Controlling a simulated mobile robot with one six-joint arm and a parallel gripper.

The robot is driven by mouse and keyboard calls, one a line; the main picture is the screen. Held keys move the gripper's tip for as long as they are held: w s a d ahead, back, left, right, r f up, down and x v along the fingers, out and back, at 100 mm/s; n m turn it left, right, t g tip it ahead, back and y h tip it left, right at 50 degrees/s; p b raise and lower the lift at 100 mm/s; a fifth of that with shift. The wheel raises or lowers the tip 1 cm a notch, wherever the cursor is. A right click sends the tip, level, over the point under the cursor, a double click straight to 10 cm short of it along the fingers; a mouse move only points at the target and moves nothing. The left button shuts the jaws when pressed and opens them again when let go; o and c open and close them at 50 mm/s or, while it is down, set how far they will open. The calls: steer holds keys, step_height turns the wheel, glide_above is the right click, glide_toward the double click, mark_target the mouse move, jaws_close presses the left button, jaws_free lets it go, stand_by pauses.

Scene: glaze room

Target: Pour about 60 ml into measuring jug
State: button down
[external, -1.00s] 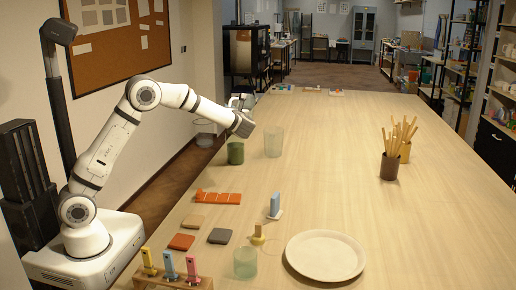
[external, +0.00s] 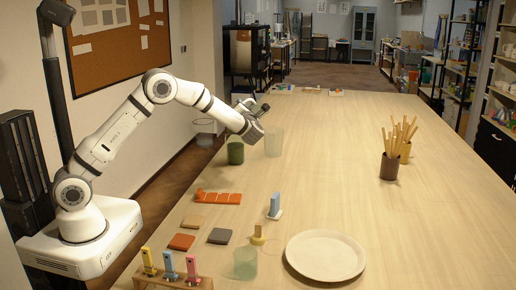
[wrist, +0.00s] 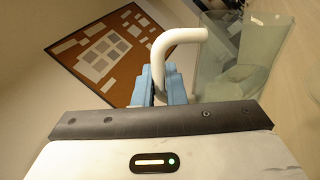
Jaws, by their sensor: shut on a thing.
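My gripper (external: 256,120) is raised over the far left part of the table. In the wrist view its blue fingers (wrist: 163,88) are shut on a curved white handle (wrist: 182,37). The body of the handled vessel is hard to make out. A clear, straight-sided glass vessel (external: 274,143), which looks like the measuring jug, stands upright just below and right of the gripper. A dark green vessel (external: 235,152) stands left of it, below my wrist. In the wrist view clear glass (wrist: 222,62) fills the upper right; I cannot tell any liquid level.
A pale green cup (external: 245,263), a round plate (external: 325,256), a block rack (external: 172,280) and several coasters (external: 220,236) lie at the near end. An orange strip (external: 218,198) lies near the left edge. Stick holders (external: 390,167) stand right. The table's middle is clear.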

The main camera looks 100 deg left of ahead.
steer(key=shift+w+r+m+p, duration=0.15)
steer(key=shift+m+p, duration=0.15)
steer(key=shift+m, duration=0.4)
steer(key=shift+w+a+m+t+y+p, duration=0.1)
steer(key=shift+w+m+t+y+p, duration=0.35)
steer(key=shift+m, duration=0.5)
steer(key=shift+w+a+m+t+y+p, duration=0.1)
steer(key=shift+w+m+t+y+p, duration=0.15)
steer(key=shift+w+m+p, duration=0.5)
steer(key=shift+s+d+m, duration=0.3)
steer(key=shift+s+d, duration=0.05)
steer(key=shift+w+d, duration=0.1)
steer(key=shift+d, duration=0.1)
steer(key=shift+w+d, duration=0.1)
steer(key=shift+w+f+m+t+p, duration=0.25)
steer(key=shift+w+m+t+p, duration=0.25)
steer(key=shift+w+m+p, duration=0.45)
stand_by(0.3)
steer(key=shift+s+n+g+h+b, duration=0.4)
steer(key=shift+s+n+b, duration=0.45)
steer(key=shift+n, duration=0.55)
steer(key=shift+s+n+g+h+b, duration=0.2)
steer(key=shift+s+n+g+b, duration=0.4)
steer(key=shift+n+b, duration=0.65)
steer(key=shift+s+n+g+h+b, duration=0.35)
steer(key=shift+s+n+b, duration=0.45)
steer(key=shift+n, duration=0.7)
